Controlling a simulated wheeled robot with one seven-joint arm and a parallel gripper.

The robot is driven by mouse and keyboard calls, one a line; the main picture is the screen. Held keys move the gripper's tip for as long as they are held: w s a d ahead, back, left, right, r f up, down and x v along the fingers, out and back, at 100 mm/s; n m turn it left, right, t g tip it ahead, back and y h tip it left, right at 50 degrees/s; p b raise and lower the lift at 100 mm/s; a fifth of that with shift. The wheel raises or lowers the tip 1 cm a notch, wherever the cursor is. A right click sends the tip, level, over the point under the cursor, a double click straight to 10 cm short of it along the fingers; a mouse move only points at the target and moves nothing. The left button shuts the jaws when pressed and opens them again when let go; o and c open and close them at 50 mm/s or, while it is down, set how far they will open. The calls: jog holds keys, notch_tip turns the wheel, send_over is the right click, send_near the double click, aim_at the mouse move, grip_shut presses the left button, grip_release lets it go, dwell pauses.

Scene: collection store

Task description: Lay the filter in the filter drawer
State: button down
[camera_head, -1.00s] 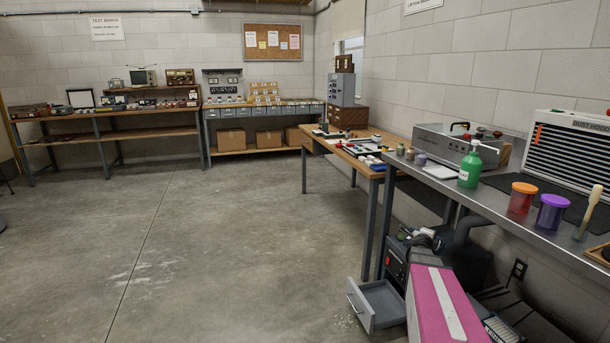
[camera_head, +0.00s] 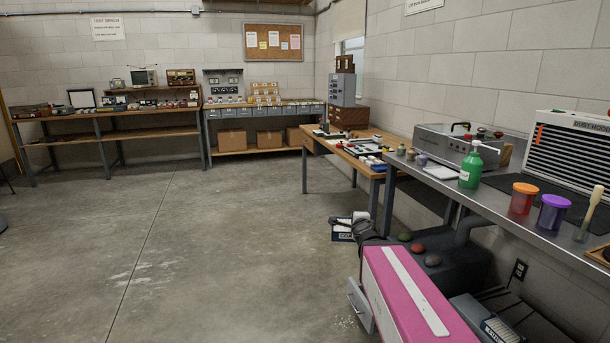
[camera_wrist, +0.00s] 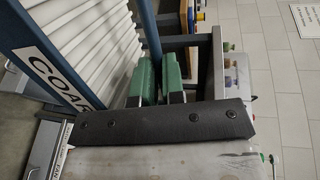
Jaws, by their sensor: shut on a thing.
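In the wrist view the filter (camera_wrist: 90,45) has white pleats, a blue frame and a label of which "COA" can be read. My gripper (camera_wrist: 155,75) is shut on the frame's edge with its green-padded fingers. The grey filter drawer (camera_head: 360,305) is pulled open low near the floor. My pink arm link hides much of it.
A dark unit (camera_head: 440,265) with several coloured knobs stands under the steel bench (camera_head: 480,205). A green bottle (camera_head: 470,168), a red jar (camera_head: 522,198) and a purple jar (camera_head: 551,212) stand on the bench. The floor (camera_head: 220,260) to the left is clear.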

dwell(0.8)
jog(key=w+r, duration=0.6)
jog(key=r, duration=0.6)
jog(key=w+r, duration=0.6)
jog(key=r, duration=0.6)
jog(key=shift+d, duration=0.1)
